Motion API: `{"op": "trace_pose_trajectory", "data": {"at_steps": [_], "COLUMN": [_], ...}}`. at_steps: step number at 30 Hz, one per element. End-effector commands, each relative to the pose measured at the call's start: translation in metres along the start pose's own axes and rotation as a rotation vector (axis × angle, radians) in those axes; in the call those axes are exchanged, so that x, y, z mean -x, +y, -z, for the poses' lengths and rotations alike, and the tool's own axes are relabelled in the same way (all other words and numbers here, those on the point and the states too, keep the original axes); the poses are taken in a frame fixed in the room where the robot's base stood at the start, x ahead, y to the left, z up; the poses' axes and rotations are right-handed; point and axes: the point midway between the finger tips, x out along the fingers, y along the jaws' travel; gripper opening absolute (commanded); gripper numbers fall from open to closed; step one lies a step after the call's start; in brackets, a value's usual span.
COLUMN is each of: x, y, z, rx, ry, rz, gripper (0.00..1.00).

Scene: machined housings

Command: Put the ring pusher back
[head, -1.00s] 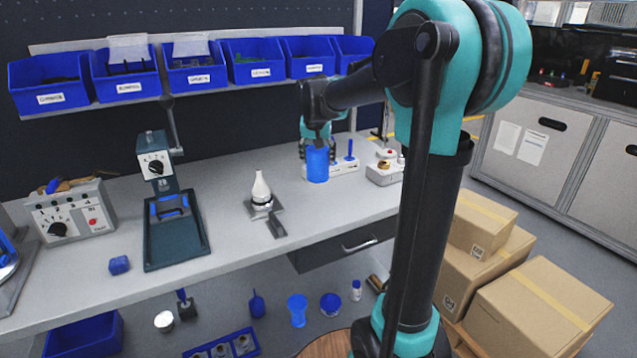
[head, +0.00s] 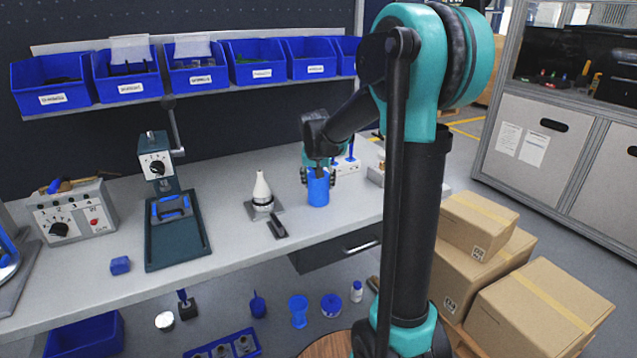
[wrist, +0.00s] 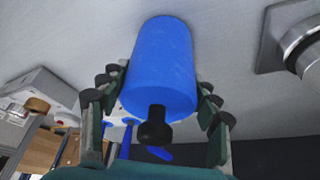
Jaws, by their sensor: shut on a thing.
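The ring pusher, a blue cylinder (head: 318,190), is in my gripper (head: 318,174) over the right part of the bench. In the wrist view the blue cylinder (wrist: 162,62) has a black knob at its near end, and the fingers of my gripper (wrist: 160,100) close on it from both sides. I cannot tell whether its far end touches the bench. A white cone (head: 262,190) stands upright on a small grey fixture (head: 277,226) to the left of it, apart from it. A white base with blue pins (head: 346,164) is behind my gripper, partly hidden.
A dark press (head: 165,205) and a grey control box (head: 70,212) stand to the left, with a small blue block (head: 120,265) near the front edge. Blue bins (head: 125,75) line the shelf above. Bench surface between the press and the cone is clear.

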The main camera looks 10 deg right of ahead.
Motion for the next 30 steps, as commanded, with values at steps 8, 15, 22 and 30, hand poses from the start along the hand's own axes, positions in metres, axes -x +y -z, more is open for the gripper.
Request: {"op": "trace_pose_trajectory", "data": {"at_steps": [8,15,22,30], "x": [-0.002,-0.001,0.015,0.069], "y": [0.0,0.0,0.0,0.0], "z": [-0.001,-0.001,0.0,0.0], "rx": [0.0,0.0,0.0,0.001], "ry": [0.0,0.0,0.0,0.0], "rz": [0.0,0.0,0.0,0.001], "gripper": [0.83,0.83,0.83,0.83]}}
